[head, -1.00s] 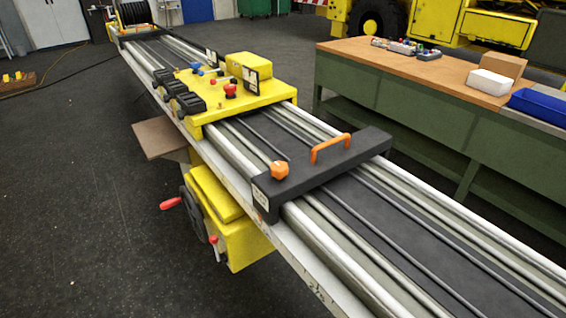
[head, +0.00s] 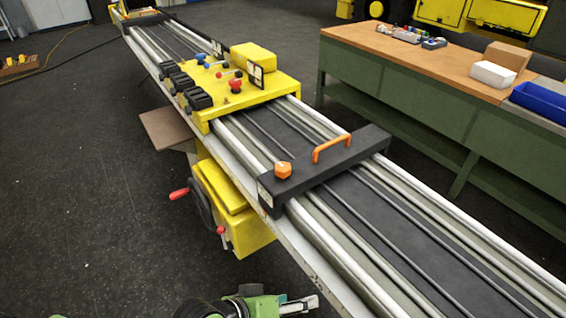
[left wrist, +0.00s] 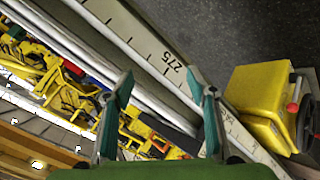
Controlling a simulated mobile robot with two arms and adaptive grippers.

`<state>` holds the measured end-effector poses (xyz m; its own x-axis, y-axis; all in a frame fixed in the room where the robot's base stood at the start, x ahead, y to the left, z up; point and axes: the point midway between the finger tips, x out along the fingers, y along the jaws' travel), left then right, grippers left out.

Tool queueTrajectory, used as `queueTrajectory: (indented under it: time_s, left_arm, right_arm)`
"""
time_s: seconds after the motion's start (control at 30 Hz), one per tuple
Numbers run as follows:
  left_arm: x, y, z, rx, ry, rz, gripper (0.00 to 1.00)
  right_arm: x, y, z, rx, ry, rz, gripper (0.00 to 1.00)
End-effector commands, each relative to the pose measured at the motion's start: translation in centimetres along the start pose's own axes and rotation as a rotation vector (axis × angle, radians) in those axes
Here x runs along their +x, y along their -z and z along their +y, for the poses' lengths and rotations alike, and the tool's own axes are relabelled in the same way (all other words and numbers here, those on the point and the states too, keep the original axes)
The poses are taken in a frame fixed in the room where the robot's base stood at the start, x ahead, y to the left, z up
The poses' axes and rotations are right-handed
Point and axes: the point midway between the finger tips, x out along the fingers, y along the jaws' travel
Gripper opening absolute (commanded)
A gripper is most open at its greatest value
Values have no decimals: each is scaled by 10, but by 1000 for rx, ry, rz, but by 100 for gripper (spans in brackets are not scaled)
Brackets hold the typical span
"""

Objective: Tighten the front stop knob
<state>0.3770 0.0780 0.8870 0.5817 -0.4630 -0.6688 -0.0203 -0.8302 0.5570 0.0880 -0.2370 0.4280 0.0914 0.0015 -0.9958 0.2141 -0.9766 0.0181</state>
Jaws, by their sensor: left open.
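The front stop is a black crossbar (head: 330,172) lying across the rails, with an orange handle (head: 332,148) on top. Its orange knob (head: 283,170) sits at the near left end of the bar. My left gripper (head: 306,303) shows at the bottom edge of the head view, below and well apart from the knob. In the left wrist view the two fingers of my left gripper (left wrist: 160,88) are spread apart with nothing held between them. I cannot make out the knob in that view. My right gripper is not in view.
A yellow carriage (head: 240,95) with levers and black grips sits on the rails beyond the stop. A yellow box with a handwheel (head: 240,228) hangs on the near side of the rails. A green workbench (head: 430,110) stands at the right. Open floor lies at left.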

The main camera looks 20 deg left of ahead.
Motion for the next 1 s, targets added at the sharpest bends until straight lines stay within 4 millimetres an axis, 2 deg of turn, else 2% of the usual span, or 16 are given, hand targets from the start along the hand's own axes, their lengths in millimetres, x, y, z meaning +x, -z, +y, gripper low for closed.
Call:
queueTrajectory:
  time_s: [0.03,0.1,0.2,0.3,0.4,0.47,0.57,0.7,0.9,1.0]
  left_arm:
    - [3,15,23,-85,-85,47,52]
    - [5,37,52,-223,-211,110,52]
    - [2,70,85,-445,-387,185,52]
    - [-5,104,105,-684,-553,247,52]
    - [-13,138,111,-934,-706,300,52]
    - [-18,158,108,-1090,-792,328,52]
    - [-24,187,94,-1358,-925,374,52]
    - [-25,216,56,-1735,-1083,441,52]
    - [-15,227,-2,-2151,-1220,540,52]
    - [-10,226,-19,-2264,-1249,574,52]
  right_arm:
    - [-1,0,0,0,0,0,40]
    - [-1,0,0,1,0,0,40]
    - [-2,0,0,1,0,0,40]
    - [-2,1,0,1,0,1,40]
    - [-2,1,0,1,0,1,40]
    - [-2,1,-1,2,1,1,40]
    - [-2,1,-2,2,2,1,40]
    - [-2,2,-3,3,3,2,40]
    - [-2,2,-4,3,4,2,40]
    - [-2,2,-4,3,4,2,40]
